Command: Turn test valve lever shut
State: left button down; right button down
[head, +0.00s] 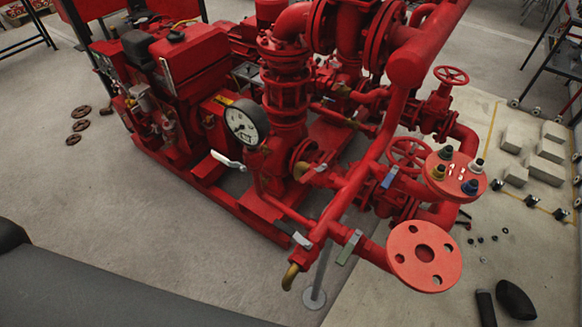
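Several small levers sit on the red pipework, and I cannot tell which is the test valve lever. A pale lever (301,240) is on the low pipe end above a brass elbow (290,277). A grey-green lever (349,247) lies across the pipe leading to the round front flange (424,256). A blue-grey lever (389,177) stands beside a red handwheel (408,153). A white lever (228,161) sticks out left below the pressure gauge (246,122). Neither gripper can be made out in the head view.
The red engine (190,60) fills the left of the skid. Brown rings (79,125) lie on the floor at left. Grey blocks (540,150) and small loose parts lie at right. Two dark shapes (514,299) at the lower right are unclear.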

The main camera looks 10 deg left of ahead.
aim_at(313, 172)
jog(key=j+z, duration=0.25)
jog(key=j, duration=0.2)
jog(key=k+j+z, duration=0.1)
jog(key=j+z, duration=0.15)
jog(key=j, duration=0.15)
jog(key=i+j+z, duration=0.45)
jog(key=j+z, duration=0.3)
